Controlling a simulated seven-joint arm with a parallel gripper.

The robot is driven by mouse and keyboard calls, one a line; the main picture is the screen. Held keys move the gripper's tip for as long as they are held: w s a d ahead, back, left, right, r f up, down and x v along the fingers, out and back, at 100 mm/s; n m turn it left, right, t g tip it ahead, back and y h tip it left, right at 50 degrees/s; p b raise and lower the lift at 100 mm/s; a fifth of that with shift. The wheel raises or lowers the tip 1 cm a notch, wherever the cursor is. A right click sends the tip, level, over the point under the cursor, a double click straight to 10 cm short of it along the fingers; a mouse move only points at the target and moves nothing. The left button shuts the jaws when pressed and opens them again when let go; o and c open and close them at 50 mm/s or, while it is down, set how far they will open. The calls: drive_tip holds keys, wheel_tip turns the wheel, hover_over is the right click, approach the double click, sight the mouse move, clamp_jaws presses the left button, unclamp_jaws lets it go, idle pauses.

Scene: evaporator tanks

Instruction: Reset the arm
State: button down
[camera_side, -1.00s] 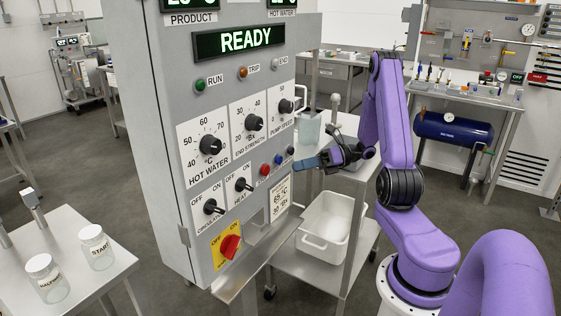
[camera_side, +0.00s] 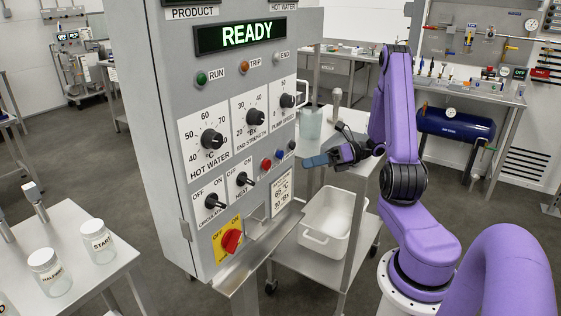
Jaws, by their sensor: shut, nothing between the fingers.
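My gripper (camera_side: 312,162) is shut and empty. It points left toward the grey control cabinet (camera_side: 165,120), and its tip is a little right of the small buttons on the panel front. From this view I cannot tell the exact gap, but no contact shows. My purple arm (camera_side: 400,110) stands bent upright on its white base at the right.
The panel carries knobs, a READY display (camera_side: 240,35) and a red rotary switch (camera_side: 231,240). A steel cart with a white tub (camera_side: 325,238) stands below my gripper. A clear beaker (camera_side: 311,122) is behind it. Jars (camera_side: 98,241) stand on the left table.

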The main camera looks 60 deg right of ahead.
drive_tip(key=s+a+r+n+g+y, duration=0.1)
drive_tip(key=s+a+n+g, duration=0.3)
drive_tip(key=a+n+g, duration=0.95)
drive_tip(key=s+a+r+n+t+h, duration=0.1)
drive_tip(key=s+a+n+h, duration=0.5)
drive_tip(key=n, duration=1)
drive_tip(key=s+a+r+n+t+h, duration=0.1)
drive_tip(key=s+a+n+h, duration=0.4)
drive_tip(key=n, duration=1.2)
drive_tip(key=s+h, duration=0.1)
drive_tip(key=s, duration=0.2)
drive_tip(key=shift+s+a+r, duration=0.25)
drive_tip(key=shift+a+r, duration=0.1)
drive_tip(key=shift+a, duration=0.05)
